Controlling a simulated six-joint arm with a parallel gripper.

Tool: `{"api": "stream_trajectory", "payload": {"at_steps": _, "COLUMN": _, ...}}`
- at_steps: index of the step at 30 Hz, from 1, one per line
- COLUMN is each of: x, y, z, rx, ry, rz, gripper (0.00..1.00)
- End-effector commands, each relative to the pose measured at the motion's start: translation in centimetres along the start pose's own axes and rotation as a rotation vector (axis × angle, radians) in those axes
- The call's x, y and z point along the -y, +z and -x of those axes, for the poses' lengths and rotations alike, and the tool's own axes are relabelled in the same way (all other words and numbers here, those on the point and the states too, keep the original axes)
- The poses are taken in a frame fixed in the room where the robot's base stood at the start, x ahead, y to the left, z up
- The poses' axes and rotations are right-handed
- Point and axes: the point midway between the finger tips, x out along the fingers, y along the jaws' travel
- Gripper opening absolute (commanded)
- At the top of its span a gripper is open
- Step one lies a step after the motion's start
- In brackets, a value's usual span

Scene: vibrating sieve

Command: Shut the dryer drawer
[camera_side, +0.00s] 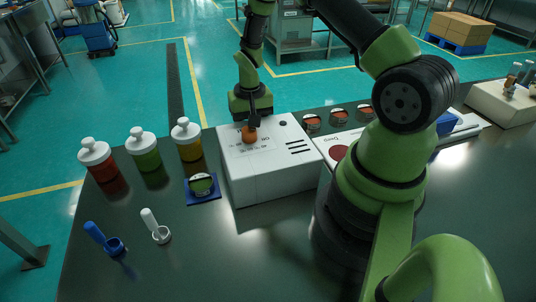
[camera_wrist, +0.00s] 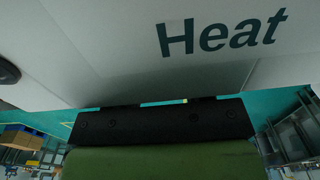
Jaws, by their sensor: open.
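A white box-shaped machine (camera_side: 262,180) with dark slots and a small dark knob on top stands in the middle of the bench; I take it for the dryer. I cannot make out its drawer or how far it is out. In the wrist view a pale panel marked "Heat" (camera_wrist: 200,65) fills the upper part. The gripper's dark end (camera_wrist: 160,102) lies just below it, open, with nothing seen between the fingers.
Bottles with red, green and yellow contents (camera_side: 145,150) stand left of the machine.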

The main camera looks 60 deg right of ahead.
Motion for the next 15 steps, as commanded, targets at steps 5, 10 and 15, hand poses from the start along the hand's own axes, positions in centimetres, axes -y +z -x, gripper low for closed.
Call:
{"api": "stream_trajectory", "payload": {"at_steps": 5, "x": 0.1, "y": 0.4, "z": 1.8, "rx": 0.015, "ry": 0.004, "rz": 0.001, "gripper": 0.47}}
{"api": "stream_trajectory", "payload": {"at_steps": 10, "x": 0.0, "y": 0.3, "z": 3.7, "rx": 0.014, "ry": 0.003, "rz": 0.001, "gripper": 0.47}}
{"api": "stream_trajectory", "payload": {"at_steps": 15, "x": 0.0, "y": 0.2, "z": 5.5, "rx": 0.009, "ry": 0.002, "rz": 0.0, "gripper": 0.47}}
